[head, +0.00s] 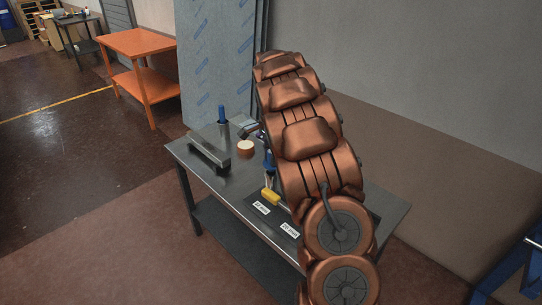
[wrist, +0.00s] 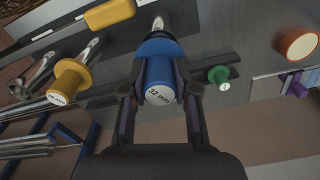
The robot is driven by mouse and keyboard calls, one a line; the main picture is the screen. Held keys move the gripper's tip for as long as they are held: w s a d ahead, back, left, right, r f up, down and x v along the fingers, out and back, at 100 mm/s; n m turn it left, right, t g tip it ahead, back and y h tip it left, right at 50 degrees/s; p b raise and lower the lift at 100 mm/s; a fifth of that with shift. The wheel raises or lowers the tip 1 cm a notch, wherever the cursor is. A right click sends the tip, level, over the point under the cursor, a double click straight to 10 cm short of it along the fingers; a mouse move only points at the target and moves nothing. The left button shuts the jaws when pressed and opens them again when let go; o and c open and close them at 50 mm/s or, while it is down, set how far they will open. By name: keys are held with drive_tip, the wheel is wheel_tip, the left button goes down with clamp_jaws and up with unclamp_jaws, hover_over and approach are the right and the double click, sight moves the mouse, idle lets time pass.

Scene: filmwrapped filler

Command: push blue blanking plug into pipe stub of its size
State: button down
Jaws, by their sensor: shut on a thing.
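The blue blanking plug (wrist: 157,70) is in the wrist view, its white end marked "32 mm". My gripper (wrist: 160,95) is shut on it, one finger on each side. A shiny metal pipe end (wrist: 157,22) shows just beyond the plug's far end; I cannot tell whether they touch. A yellow plug (wrist: 70,80) marked "26 mm" is to the left, near metal pipe pieces (wrist: 40,72). A green plug (wrist: 218,75) is to the right. In the head view my arm hides most of the gripper; a blue part (head: 268,160) shows beside it.
A film-covered panel (head: 218,65) stands behind. The table's front left is clear.

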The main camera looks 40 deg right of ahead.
drive_tip(key=shift+f+b, duration=0.55)
drive_tip(key=shift+f, duration=1.2)
idle(0.5)
drive_tip(key=shift+c, duration=1.6)
unclamp_jaws()
drive_tip(key=shift+r, duration=0.15)
drive_tip(key=shift+r+p, duration=1.15)
drive_tip(key=shift+r, duration=2.75)
drive_tip(key=shift+a, duration=0.1)
